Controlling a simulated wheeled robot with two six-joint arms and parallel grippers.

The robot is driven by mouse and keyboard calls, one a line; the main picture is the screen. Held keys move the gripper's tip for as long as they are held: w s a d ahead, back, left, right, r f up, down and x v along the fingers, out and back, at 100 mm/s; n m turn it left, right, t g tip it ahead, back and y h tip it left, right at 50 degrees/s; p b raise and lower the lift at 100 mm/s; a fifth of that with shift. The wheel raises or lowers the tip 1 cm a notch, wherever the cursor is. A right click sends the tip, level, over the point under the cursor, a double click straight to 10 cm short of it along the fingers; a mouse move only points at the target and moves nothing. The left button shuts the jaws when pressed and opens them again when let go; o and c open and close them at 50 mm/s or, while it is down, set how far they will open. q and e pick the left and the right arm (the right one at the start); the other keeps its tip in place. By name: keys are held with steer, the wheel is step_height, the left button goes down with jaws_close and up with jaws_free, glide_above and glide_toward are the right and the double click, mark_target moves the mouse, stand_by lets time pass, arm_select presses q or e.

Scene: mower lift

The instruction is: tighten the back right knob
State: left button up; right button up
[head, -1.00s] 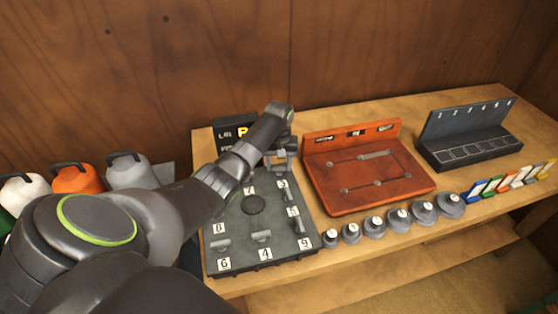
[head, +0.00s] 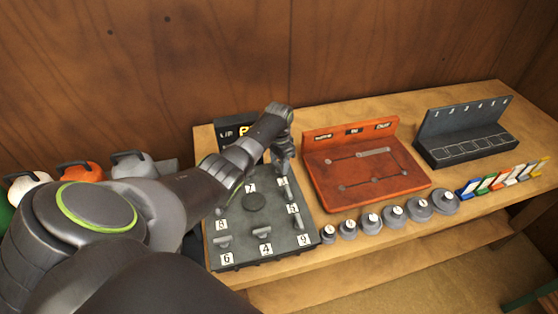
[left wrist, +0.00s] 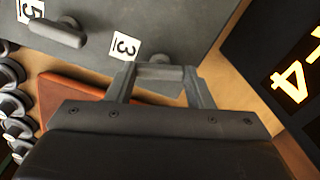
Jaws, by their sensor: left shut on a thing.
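The grey board (head: 232,255) with bar-shaped knobs and numbered white labels lies at the left of the table. My left gripper (head: 283,168) is over its back right corner in the head view, reaching down. In the left wrist view its two fingers (left wrist: 158,85) are shut on the grey back right knob (left wrist: 158,72), beside the label 3 (left wrist: 125,46). The fingers hide most of this knob in the head view. A neighbouring knob (left wrist: 58,33) stands free by the label 5. My right gripper is out of view.
A dark display (left wrist: 290,80) with glowing characters stands close behind the board. A red panel (head: 365,175) is just to the right, with a row of grey weights (head: 371,223) in front. A black numbered rack (head: 465,135) stands at the far right.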

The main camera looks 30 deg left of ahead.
mark_target(279, 164)
arm_select(q)
steer(key=shift+w+r+m, duration=0.1)
steer(key=shift+m, duration=1.8)
steer(key=o, duration=1)
step_height(279, 164, up, 17)
steer(key=b, duration=0.1)
steer(key=shift+r, duration=0.2)
steer(key=shift+f, duration=0.15)
